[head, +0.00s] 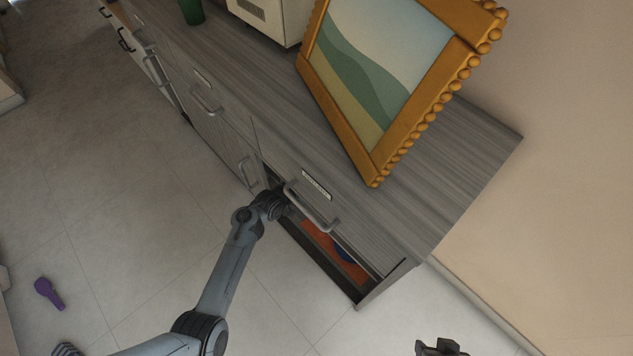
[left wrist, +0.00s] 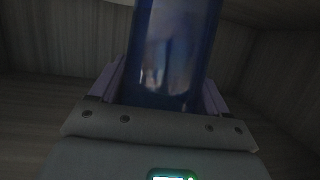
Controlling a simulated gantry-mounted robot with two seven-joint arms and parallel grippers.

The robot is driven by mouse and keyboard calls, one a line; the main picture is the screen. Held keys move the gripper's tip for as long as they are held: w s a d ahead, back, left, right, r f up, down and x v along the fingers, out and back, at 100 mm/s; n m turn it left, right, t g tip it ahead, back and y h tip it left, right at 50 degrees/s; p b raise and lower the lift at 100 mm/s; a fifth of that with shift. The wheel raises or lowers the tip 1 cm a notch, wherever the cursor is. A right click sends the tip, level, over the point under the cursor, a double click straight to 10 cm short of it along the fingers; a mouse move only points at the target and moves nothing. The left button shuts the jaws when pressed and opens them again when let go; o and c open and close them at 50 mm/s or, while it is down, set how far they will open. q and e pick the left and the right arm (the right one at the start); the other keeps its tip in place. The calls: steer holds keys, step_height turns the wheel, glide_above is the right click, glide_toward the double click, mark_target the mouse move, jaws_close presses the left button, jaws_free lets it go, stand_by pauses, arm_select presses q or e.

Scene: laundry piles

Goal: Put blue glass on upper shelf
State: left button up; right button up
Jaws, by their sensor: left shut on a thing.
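The blue glass (left wrist: 175,50) stands between the two fingers of my left gripper (left wrist: 165,88) in the left wrist view. The fingers are shut on its sides, and its top is cut off by the frame edge. In the head view my left arm reaches into the open compartment under the cabinet's drawer front. The gripper and the glass are hidden inside there. Grey wood walls surround them in the left wrist view. My right gripper (head: 441,348) shows only partly at the bottom edge of the head view, away from the cabinet.
The cabinet top (head: 455,150) carries an orange picture frame (head: 345,120), a cream appliance (head: 285,20) and a green cup (head: 191,11). A drawer handle (head: 312,207) sticks out above the compartment. An orange item (head: 318,240) lies inside it. A purple object (head: 48,293) lies on the floor.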

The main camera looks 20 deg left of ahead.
arm_select(q)
steer(key=shift+w+d, duration=0.15)
steer(key=shift+w, duration=0.25)
step_height(320, 180, down, 4)
steer(key=b, duration=0.3)
steer(key=shift+r, duration=0.2)
steer(key=shift+f, duration=0.15)
steer(key=o, duration=1.1)
steer(key=shift+o, duration=0.2)
